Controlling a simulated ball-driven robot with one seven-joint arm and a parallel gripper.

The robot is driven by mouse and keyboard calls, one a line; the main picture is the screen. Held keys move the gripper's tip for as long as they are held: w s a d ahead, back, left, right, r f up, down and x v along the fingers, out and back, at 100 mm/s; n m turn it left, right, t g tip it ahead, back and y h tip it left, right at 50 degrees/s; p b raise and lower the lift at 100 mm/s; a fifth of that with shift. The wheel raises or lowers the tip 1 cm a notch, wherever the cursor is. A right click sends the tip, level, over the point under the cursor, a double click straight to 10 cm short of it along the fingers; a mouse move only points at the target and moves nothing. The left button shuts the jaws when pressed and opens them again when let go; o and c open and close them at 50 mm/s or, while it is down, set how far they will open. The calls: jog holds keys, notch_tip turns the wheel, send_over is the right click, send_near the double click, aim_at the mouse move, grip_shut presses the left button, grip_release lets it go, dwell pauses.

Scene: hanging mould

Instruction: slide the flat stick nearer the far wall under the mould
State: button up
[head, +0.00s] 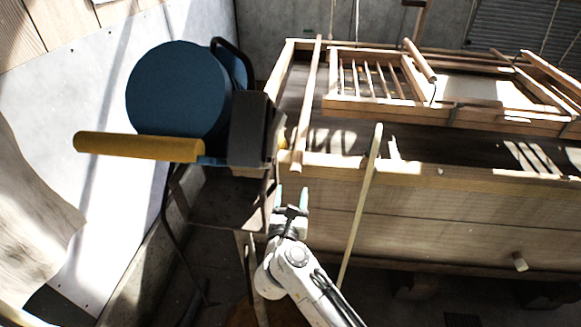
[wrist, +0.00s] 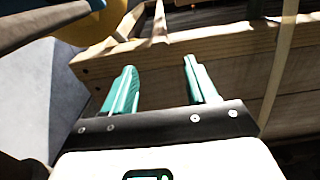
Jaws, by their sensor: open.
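The mould (head: 455,115) is a wooden frame with slats, hanging on cords over a large wooden vat (head: 440,215). One long pale stick (head: 308,100) lies across the vat's left end, from far rim to near rim. A second pale stick (head: 360,200) leans against the vat's front; it also shows at the right of the wrist view (wrist: 281,65). I cannot tell which is the named flat stick. My gripper (head: 291,195) is open and empty, just in front of the vat's near left corner, below the first stick's near end. Its teal fingers (wrist: 160,68) point at the vat's front plank.
A dark blue round object (head: 178,95) and an ochre roll (head: 138,147) sit on a stand left of the vat. A pale wall panel (head: 110,185) is farther left. A narrow gap separates stand and vat.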

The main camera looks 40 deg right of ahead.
aim_at(296, 172)
jog(key=x, duration=0.9)
jog(key=shift+w+d+p, duration=0.2)
jog(key=shift+d+p, duration=0.05)
jog(key=shift+p, duration=0.05)
jog(key=shift+c, duration=0.3)
grip_shut()
